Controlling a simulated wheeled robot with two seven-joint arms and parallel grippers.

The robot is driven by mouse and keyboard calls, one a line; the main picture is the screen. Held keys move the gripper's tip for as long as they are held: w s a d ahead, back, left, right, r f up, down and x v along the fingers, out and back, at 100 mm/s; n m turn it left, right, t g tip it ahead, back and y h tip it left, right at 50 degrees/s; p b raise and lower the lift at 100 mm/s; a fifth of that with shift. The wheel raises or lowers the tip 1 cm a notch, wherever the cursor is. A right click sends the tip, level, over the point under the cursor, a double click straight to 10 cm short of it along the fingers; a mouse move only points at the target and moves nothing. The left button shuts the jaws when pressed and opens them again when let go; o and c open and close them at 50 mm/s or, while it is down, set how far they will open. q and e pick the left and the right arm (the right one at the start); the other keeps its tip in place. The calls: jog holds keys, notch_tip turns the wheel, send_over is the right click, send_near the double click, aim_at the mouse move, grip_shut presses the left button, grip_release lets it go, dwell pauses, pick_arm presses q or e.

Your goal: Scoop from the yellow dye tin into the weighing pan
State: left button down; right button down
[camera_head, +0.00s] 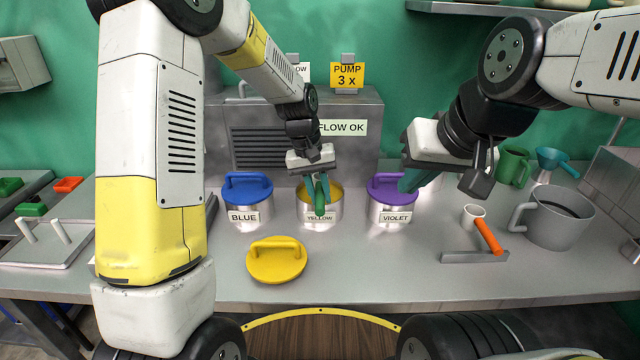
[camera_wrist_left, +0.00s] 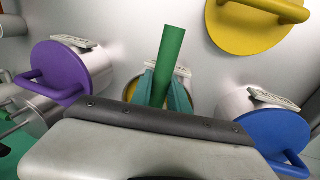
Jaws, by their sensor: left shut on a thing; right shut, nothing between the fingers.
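The yellow dye tin (camera_head: 320,219) stands open on the bench between the blue tin and the violet tin. Its yellow lid (camera_head: 277,261) lies in front on the bench. My left gripper (camera_head: 318,187) is shut on the green handle (camera_wrist_left: 170,60) of a tool at the yellow tin's mouth. The tool's lower end is hidden. The yellow tin (camera_wrist_left: 132,90) is mostly covered by my fingers in the left wrist view. My right gripper (camera_head: 413,180) is shut and empty, in front of the violet tin. I cannot tell which thing is the weighing pan.
The blue-lidded tin (camera_head: 247,190) and the violet-lidded tin (camera_head: 390,214) flank the yellow one closely. A white tray (camera_head: 45,250) is at left.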

pick_arm(q)
jog(key=shift+s+a+f, duration=0.2)
jog(key=shift+f, duration=0.45)
jog(key=shift+w+d+r, duration=0.1)
jog(key=shift+w+r, duration=0.05)
jog(key=shift+r, duration=0.6)
jog(key=shift+d+v, duration=0.25)
jog(key=shift+v, duration=0.7)
jog(key=shift+d+v, duration=0.2)
jog(key=shift+v, duration=0.75)
jog(key=shift+d+v, duration=0.25)
jog(key=shift+v, duration=0.65)
jog(key=shift+r, duration=0.1)
